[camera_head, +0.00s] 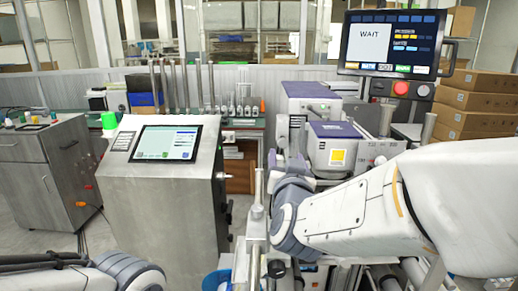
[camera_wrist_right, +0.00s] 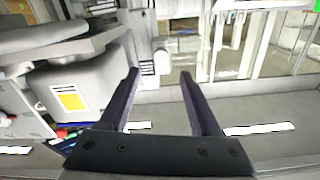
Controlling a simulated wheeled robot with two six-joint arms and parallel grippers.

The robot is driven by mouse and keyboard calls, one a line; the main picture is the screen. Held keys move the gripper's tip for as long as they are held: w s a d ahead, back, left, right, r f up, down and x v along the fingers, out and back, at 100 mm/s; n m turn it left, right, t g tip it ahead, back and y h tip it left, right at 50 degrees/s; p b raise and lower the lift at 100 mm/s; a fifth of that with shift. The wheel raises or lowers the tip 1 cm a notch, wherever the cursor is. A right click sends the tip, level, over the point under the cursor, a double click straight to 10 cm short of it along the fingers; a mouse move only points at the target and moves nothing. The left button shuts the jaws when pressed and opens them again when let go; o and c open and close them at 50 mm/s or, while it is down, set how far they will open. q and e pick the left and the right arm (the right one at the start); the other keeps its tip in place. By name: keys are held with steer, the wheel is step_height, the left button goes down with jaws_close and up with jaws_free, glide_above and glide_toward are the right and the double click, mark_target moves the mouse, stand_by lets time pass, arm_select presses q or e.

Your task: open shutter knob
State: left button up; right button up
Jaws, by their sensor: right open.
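I cannot pick out a shutter knob for certain in either view. A grey machine with a purple top and a yellow label (camera_head: 337,157) stands beyond my right arm in the head view. The same yellow-labelled housing (camera_wrist_right: 70,98) shows at the left of the right wrist view. My right gripper (camera_wrist_right: 158,74) is open, its two dark fingers apart with nothing between them. A pale upright part stands beyond the fingers. In the head view my right wrist hides most of this gripper. My left arm shows at the lower left; its gripper is out of view.
A steel console with a touchscreen (camera_head: 166,143) stands left of centre. A monitor reading WAIT (camera_head: 390,45) stands above a red button (camera_head: 401,88). Cardboard boxes (camera_head: 475,103) are stacked at the right. A grey cabinet (camera_head: 40,180) stands at far left.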

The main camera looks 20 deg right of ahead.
mark_target(283, 144)
steer(key=shift+r+p+x, duration=0.15)
steer(key=shift+p+x, duration=1)
steer(key=shift+p, duration=0.9)
steer(key=shift+r+p+x, duration=0.15)
steer(key=shift+p+x, duration=0.95)
steer(key=shift+p, duration=0.9)
steer(key=x, duration=0.4)
steer(key=shift+f, duration=0.35)
steer(key=shift+w+d+p, duration=0.15)
steer(key=shift+w+p, duration=0.15)
steer(key=shift+w, duration=0.35)
jaws_close()
